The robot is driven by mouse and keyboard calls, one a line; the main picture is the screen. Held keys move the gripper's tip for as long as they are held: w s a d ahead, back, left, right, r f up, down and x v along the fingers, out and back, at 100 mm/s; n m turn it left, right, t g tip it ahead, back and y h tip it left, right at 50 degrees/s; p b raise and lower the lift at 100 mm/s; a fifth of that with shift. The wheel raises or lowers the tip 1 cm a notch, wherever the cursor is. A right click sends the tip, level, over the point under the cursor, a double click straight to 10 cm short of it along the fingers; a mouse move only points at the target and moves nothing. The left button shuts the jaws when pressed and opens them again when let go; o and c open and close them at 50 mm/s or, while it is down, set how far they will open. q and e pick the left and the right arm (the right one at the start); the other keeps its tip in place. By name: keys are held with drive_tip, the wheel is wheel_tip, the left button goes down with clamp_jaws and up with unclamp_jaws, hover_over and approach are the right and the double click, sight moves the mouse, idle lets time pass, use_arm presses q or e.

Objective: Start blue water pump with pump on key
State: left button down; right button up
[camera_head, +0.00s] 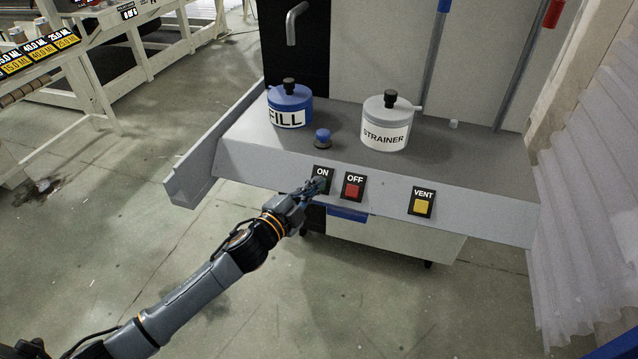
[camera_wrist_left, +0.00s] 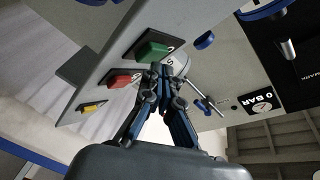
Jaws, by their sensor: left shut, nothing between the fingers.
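The ON key's black plate (camera_head: 322,172) sits on the front face of the grey bench, left of the red OFF key (camera_head: 353,190). My left gripper (camera_head: 318,186) is shut and empty in front of the ON plate and covers its button. In the left wrist view the ON button shows as a green block (camera_wrist_left: 152,50), with the gripper's closed fingertips (camera_wrist_left: 163,72) close beside its lower edge. I cannot tell whether they touch. A blue pot labelled FILL (camera_head: 289,104) stands on the bench top. No part is clearly marked as the pump. My right gripper is out of view.
A yellow VENT key (camera_head: 421,206) is farther right on the front face. A white STRAINER pot (camera_head: 386,124) and a blue knob (camera_head: 322,137) are on top. A gauge reading 0 BAR (camera_wrist_left: 258,105) shows in the wrist view.

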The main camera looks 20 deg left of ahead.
use_arm(q)
drive_tip(key=shift+w+f, duration=0.3)
idle(0.5)
idle(0.4)
drive_tip(key=shift+s+r+p, duration=0.5)
drive_tip(key=shift+s+r, duration=0.05)
drive_tip(key=shift+s, duration=0.05)
drive_tip(key=s+r+p, duration=0.3)
drive_tip(key=p, duration=0.1)
drive_tip(key=shift+s+r, duration=0.25)
drive_tip(key=shift+r, duration=0.05)
drive_tip(key=shift+a, duration=0.1)
idle(0.6)
